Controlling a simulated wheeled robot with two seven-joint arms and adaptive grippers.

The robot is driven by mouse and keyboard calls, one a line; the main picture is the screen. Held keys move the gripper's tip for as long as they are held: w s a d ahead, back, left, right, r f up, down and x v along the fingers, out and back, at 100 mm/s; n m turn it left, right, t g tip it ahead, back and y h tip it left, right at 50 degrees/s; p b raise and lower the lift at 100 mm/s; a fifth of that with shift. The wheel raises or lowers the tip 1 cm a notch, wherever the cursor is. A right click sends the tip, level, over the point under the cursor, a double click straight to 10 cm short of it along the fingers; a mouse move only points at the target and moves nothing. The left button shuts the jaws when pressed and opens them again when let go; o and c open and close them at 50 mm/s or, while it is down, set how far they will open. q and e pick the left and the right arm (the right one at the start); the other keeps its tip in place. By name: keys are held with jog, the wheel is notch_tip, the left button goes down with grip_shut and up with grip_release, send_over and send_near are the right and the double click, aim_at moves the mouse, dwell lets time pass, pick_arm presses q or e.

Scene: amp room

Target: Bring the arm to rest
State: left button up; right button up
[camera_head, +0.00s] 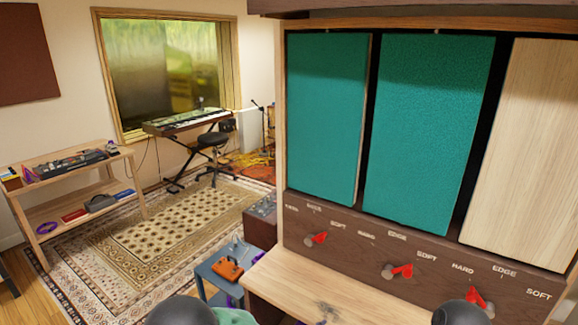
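Neither of my grippers shows in the head view, so their state and whether they hold anything are hidden. Two dark rounded shapes at the bottom edge look like parts of my arms. In front of me on the right stands a wooden cabinet with two teal panels (328,120) (428,135) and a pale wood panel (528,150). Below them a dark brown strip (350,247) carries three red levers (317,238) (401,271) (477,298), with white lettering such as SOFT, HARD and EDGE above them.
A pale wooden ledge (300,290) juts out below the strip. A small blue-grey cart (214,279) with an orange item (228,268) stands left of it. A wooden shelf (95,180) stands at far left. A keyboard (185,122) and stool (214,140) stand behind. The patterned rug (165,232) has clear floor.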

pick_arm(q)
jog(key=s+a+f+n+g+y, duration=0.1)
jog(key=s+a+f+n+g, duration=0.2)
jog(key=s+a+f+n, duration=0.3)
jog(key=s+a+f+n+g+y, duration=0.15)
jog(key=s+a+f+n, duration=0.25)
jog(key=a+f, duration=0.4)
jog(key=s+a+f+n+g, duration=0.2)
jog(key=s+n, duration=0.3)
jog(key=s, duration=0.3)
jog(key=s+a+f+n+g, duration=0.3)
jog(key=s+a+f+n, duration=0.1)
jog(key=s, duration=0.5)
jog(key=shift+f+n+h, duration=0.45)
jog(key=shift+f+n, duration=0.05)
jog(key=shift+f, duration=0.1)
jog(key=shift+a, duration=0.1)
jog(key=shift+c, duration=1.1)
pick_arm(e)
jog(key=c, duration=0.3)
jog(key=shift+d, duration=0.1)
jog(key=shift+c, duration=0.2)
